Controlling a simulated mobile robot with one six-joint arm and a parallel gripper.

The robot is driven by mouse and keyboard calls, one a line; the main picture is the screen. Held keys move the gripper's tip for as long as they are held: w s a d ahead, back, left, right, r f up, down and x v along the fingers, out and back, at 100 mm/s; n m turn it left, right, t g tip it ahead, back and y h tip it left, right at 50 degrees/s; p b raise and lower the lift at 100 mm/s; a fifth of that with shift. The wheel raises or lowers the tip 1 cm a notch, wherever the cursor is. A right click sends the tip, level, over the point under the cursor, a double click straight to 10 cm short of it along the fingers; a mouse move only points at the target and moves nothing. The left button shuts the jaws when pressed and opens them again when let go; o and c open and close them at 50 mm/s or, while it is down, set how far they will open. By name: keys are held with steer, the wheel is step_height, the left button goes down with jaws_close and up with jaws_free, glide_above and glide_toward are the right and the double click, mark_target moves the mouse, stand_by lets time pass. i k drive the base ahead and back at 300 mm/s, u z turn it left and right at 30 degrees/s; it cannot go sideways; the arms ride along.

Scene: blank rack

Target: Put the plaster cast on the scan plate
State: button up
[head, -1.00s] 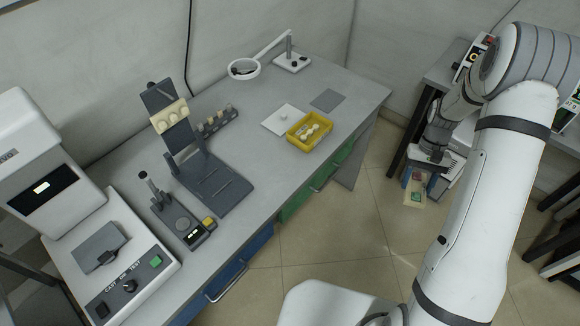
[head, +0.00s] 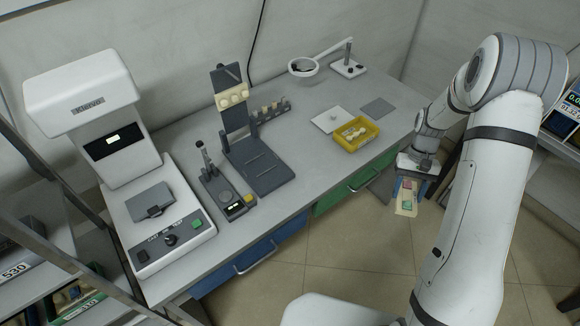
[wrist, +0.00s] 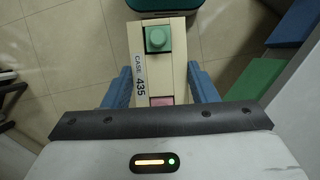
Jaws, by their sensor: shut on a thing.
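My gripper (wrist: 160,72) is shut on the plaster cast (wrist: 168,74), a cream block labelled "CASE 435" with a green raised piece and a pink patch; blue fingers grip its two sides. In the head view my gripper (head: 409,184) hangs past the bench's right end, with the cast (head: 405,208) below it over the floor. A white scanner (head: 92,95) stands at the bench's left end. A grey plate (head: 150,202) with a dark clamp-like part lies on its base; I take this as the scan plate, though I cannot be certain. The cast is far from it.
On the grey bench (head: 290,200) stand a small dark gauge (head: 225,192), a dark stand (head: 262,168) with cream casts, a yellow tray (head: 345,146) and a ring magnifier (head: 303,67). A shelf rack (head: 60,250) is at lower left. Floor is clear before the bench.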

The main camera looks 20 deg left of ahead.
mark_target(149, 199)
steer(key=z, duration=1.6)
steer(key=i, duration=0.1)
steer(key=u, duration=2.75)
